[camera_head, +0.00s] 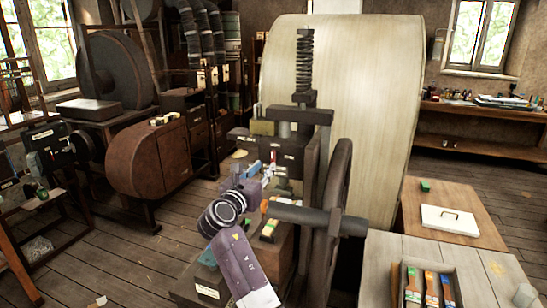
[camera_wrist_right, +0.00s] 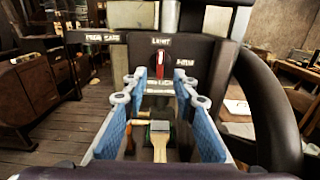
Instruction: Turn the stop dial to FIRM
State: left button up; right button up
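The stop dial (camera_wrist_right: 160,65) is on the dark front of the press, with a red and pale pointer standing about upright under a label that seems to read LIGHT. A label that seems to read FIRM (camera_wrist_right: 185,62) is to its right. In the head view the dial (camera_head: 274,158) is small and partly hidden by my gripper. My right gripper (camera_wrist_right: 160,84) is open, its blue fingers apart on either side below the dial, with nothing held. In the head view it (camera_head: 264,176) is in front of the press. My left gripper is out of view.
The press (camera_head: 312,150) has a dark handwheel (camera_head: 338,190) close on the right of my arm. A brush (camera_wrist_right: 160,145) lies below my fingers. A table with a brush tray (camera_head: 430,286) stands at the lower right. Wooden floor is open on the left.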

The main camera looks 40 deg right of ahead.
aim_at(272, 158)
jog(key=d, duration=0.1)
jog(key=w+d+r+p, duration=0.1)
jog(key=shift+w+d, duration=0.2)
jog(key=shift+d, duration=0.15)
jog(key=shift+f+p+x, duration=0.25)
jog(key=shift+p+x, duration=0.05)
jog(key=shift+x, duration=0.75)
jog(key=shift+w+d+f, duration=0.1)
jog(key=shift+w+d, duration=0.05)
jog(key=shift+d, duration=0.25)
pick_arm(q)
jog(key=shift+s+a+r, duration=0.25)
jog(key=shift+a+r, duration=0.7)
pick_arm(e)
grip_shut()
